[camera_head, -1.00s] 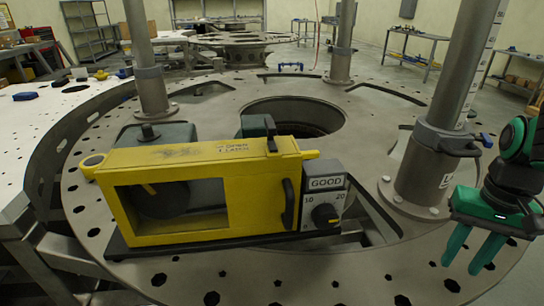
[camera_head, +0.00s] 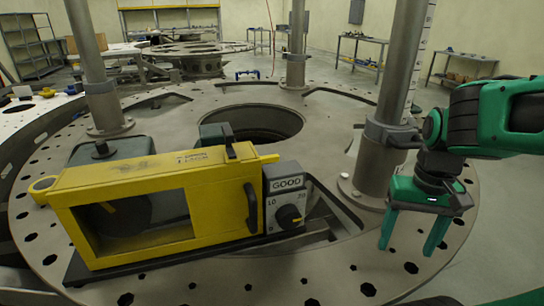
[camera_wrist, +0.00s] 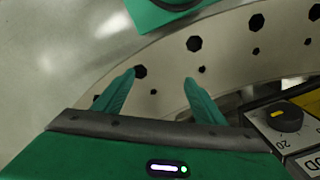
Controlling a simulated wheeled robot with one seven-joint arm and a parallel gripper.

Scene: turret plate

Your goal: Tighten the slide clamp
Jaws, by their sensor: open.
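The slide clamp is most likely the grey collar (camera_head: 388,133) around the right-hand upright post (camera_head: 402,70), which carries a ruled scale. A dark lever sticks out from its right side, partly behind my arm. Whether it is tight cannot be seen. My gripper (camera_head: 408,249) points down, open and empty, to the right of the post's foot and well below the collar. In the wrist view my gripper (camera_wrist: 159,77) has its two green fingers apart over the plate's rim, with nothing between them. The collar is not clearly seen there.
A yellow box device (camera_head: 150,205) with a dial unit (camera_head: 286,205) reading GOOD stands on the round turret plate (camera_head: 325,270). The dial (camera_wrist: 286,118) shows at the wrist view's right. Two more posts (camera_head: 88,70) (camera_head: 297,45) rise from the plate. Open floor lies right.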

